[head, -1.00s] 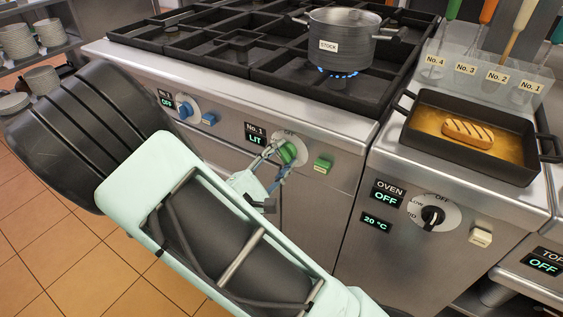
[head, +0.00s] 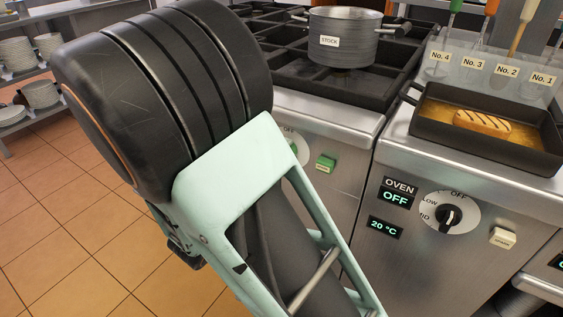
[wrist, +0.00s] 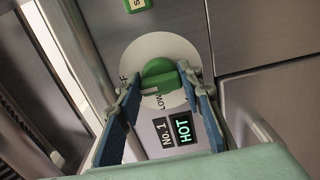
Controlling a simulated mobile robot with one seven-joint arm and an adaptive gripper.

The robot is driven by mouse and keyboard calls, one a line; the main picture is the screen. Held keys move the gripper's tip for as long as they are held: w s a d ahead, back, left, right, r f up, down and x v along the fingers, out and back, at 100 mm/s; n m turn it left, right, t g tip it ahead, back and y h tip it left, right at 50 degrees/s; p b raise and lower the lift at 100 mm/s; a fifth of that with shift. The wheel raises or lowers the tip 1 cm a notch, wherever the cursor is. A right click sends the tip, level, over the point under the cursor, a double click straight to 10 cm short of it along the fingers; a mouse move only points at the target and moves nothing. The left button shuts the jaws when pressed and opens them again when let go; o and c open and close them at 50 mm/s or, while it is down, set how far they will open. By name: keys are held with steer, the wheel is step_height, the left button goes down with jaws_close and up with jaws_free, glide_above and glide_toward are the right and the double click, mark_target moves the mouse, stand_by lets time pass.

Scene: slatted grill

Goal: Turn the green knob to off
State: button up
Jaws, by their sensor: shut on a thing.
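The green knob (wrist: 158,76) sits on its white round dial in the wrist view. My gripper (wrist: 160,82) is shut on it, with one finger at each side. The knob's grip bar runs roughly across the picture, its left end towards partly hidden lettering ending in "FF"; "LOW" shows just below. The No. 1 display (wrist: 184,128) reads HOT. In the head view my arm hides my gripper and most of the knob; only a sliver of the knob (head: 294,148) shows. No flame shows under the stock pot (head: 345,37).
A green button (head: 325,163) is right of the dial. The oven's black knob (head: 450,217) and its OFF display (head: 396,197) are further right. A pan (head: 430,130) with food stands above the oven panel. Open tiled floor (head: 60,220) lies at left.

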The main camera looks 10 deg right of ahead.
stand_by(0.5)
steer(key=o, duration=1.2)
steer(key=shift+c, duration=0.2)
steer(key=v, duration=1.2)
steer(key=shift+r, duration=0.1)
